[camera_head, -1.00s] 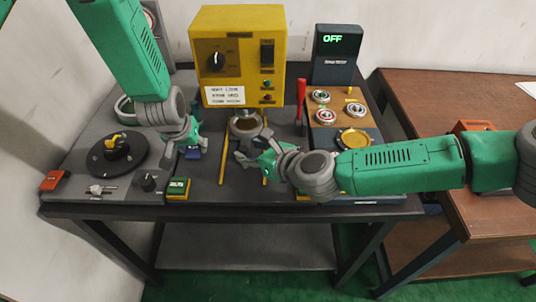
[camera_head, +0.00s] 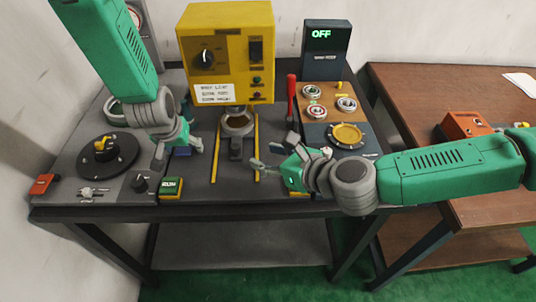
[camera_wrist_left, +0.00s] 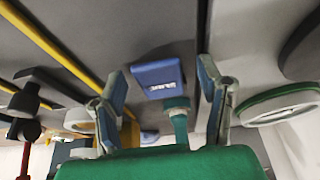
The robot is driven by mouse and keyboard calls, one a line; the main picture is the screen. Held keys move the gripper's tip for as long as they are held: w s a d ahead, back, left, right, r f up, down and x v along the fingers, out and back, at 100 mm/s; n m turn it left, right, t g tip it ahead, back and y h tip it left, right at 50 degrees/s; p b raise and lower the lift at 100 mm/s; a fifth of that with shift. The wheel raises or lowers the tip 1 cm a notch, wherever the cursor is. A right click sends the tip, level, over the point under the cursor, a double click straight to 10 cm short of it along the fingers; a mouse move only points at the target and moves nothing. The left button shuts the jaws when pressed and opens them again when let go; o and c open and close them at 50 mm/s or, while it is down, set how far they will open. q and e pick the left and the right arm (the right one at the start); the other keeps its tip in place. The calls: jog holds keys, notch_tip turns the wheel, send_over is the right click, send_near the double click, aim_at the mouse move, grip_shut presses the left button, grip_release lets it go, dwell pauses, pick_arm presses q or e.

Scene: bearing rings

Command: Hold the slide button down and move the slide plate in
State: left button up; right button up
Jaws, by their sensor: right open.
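The slide plate (camera_head: 236,146) is dark and sits between two yellow rails in front of the yellow machine, with a round ring seat (camera_head: 237,123) at its back. The blue slide button (camera_head: 182,152) is on the table left of the rails, partly hidden by my left gripper; it shows clearly in the left wrist view (camera_wrist_left: 158,74). My left gripper (camera_head: 178,153) is at the button with its fingers spread and nothing between them; I cannot tell if it touches the button. My right gripper (camera_head: 272,153) is open and empty, just right of the right rail.
The yellow machine (camera_head: 226,55) stands behind the rails. A green button (camera_head: 171,187) is at the front edge. A black dial (camera_head: 107,155) lies left. A red lever (camera_head: 291,98) and a wooden board with bearings (camera_head: 322,100) are right. The table between the rails' front ends is clear.

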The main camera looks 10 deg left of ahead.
pick_arm(q)
jog(key=shift+w, duration=0.1)
jog(key=shift+r, duration=0.6)
jog(key=v, duration=1.1)
jog(key=shift+s+f, duration=0.15)
jog(key=shift+s, duration=0.1)
pick_arm(e)
jog(key=shift+r, duration=0.1)
pick_arm(q)
notch_tip(320, 180, up, 6)
jog(key=p, duration=0.6)
jog(key=shift+p, duration=0.35)
pick_arm(e)
notch_tip(320, 180, up, 6)
jog(key=shift+r, duration=0.25)
jog(key=shift+f, duration=0.1)
